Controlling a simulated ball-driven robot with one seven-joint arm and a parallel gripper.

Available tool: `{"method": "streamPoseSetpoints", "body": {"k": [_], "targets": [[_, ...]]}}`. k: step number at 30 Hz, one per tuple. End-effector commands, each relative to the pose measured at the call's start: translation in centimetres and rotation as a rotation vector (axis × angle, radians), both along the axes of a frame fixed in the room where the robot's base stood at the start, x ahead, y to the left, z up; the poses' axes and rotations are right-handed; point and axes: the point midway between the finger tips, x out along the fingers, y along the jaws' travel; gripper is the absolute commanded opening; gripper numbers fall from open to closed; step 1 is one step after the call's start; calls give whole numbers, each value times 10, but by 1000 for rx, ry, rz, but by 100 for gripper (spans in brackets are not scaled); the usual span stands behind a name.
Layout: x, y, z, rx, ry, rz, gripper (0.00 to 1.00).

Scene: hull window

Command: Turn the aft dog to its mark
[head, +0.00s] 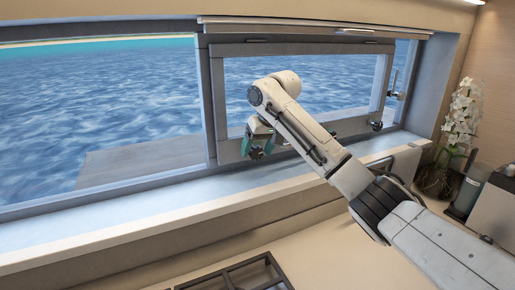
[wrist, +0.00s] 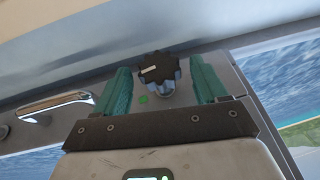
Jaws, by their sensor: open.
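A black lobed knob (wrist: 165,66), a dog on the window frame, sits between my gripper's fingertips in the wrist view. A short white line on its face points left. A green dot (wrist: 143,99) is on the grey frame just below the knob; the line does not point at it. My gripper (wrist: 160,68) is open, with one teal finger on either side of the knob; I cannot tell whether they touch it. In the head view my gripper (head: 259,146) is at the sash's lower left corner and largely hides the knob. Another dark dog (head: 376,125) is at the lower right.
A chrome handle (wrist: 62,103) is left of the knob in the wrist view. A latch (head: 395,86) is on the right frame. The sill (head: 120,212) below is clear. A white orchid (head: 460,110) and a bottle stand at right; a dark divided tray (head: 240,275) lies on the counter.

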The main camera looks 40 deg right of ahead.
Motion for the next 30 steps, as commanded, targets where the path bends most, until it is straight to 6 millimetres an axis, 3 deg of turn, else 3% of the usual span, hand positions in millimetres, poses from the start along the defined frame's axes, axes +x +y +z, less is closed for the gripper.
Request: {"method": "streamPoseSetpoints", "body": {"k": [5,18,30], "targets": [[-6,0,16,-1,-5,1,72],[-37,-1,86,0,-2,2,72],[-43,-1,98,0,-1,1,72]]}}
